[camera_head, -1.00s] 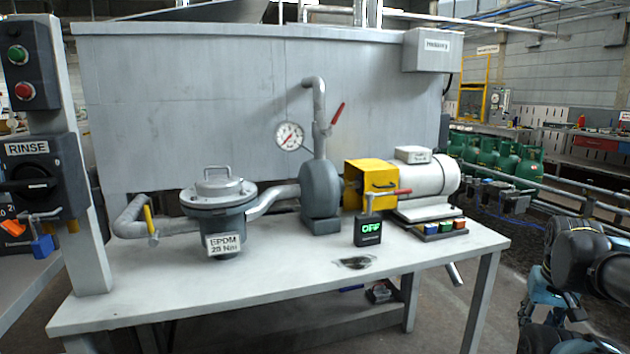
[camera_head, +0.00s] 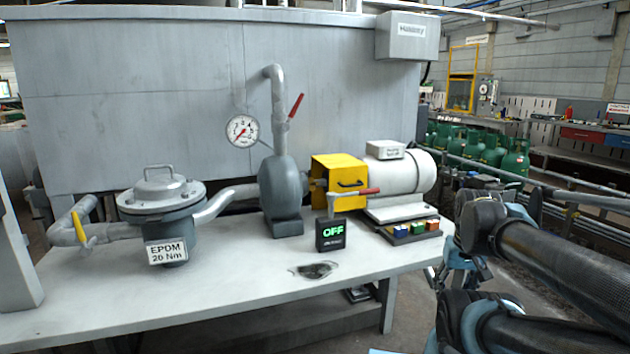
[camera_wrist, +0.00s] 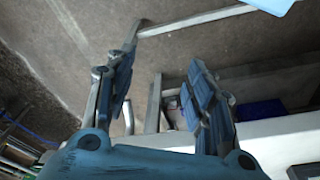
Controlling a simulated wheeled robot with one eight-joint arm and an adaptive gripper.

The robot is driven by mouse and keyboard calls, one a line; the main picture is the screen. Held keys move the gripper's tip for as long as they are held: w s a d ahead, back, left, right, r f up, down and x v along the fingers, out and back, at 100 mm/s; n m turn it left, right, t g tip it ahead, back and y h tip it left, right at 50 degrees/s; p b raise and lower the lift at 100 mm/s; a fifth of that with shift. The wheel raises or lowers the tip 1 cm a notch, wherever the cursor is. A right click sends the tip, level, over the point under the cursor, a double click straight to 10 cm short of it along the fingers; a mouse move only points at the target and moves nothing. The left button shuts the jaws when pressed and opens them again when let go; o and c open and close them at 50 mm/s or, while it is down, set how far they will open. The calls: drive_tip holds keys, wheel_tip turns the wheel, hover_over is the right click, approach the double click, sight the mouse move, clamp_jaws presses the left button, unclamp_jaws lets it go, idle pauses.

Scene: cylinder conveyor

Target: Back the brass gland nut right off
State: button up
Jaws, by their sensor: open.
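The grey pump (camera_head: 284,190) stands mid-table, its shaft side facing the yellow guard (camera_head: 338,180) and the pale motor (camera_head: 405,178). I cannot make out the brass gland nut; the guard and pump may hide it.
A lidded strainer housing (camera_head: 165,215) labelled EPDM 20 Nm and a yellow-handled valve (camera_head: 80,228) stand at left. A pressure gauge (camera_head: 242,131) and red lever (camera_head: 296,106) are above the pump. The table front (camera_head: 230,305) is clear.

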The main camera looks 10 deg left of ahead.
drive_tip(key=shift+o, duration=1.3)
drive_tip(key=w+a+r+n, duration=0.3)
drive_tip(key=w+r, duration=0.2)
drive_tip(key=r, duration=0.3)
drive_tip(key=w+a+r+n+g, duration=0.1)
drive_tip(key=w+a+r+n, duration=0.2)
drive_tip(key=r, duration=0.5)
drive_tip(key=shift+w+a+g, duration=0.3)
drive_tip(key=shift+w+a, duration=0.05)
drive_tip(key=shift+w, duration=0.55)
drive_tip(key=w+a+r+n+g, duration=0.2)
drive_tip(key=w+a+r+n, duration=0.4)
drive_tip(key=w+a+r, duration=0.35)
wheel_tip(320, 180, up, 9)
drive_tip(key=n+g+h, duration=0.2)
drive_tip(key=n, duration=1)
hover_over(315, 184)
drive_tip(key=w+a, duration=0.4)
drive_tip(key=w, duration=0.4)
drive_tip(key=x, duration=1.6)
drive_tip(key=shift+d+f, duration=0.15)
drive_tip(key=shift+f, duration=0.05)
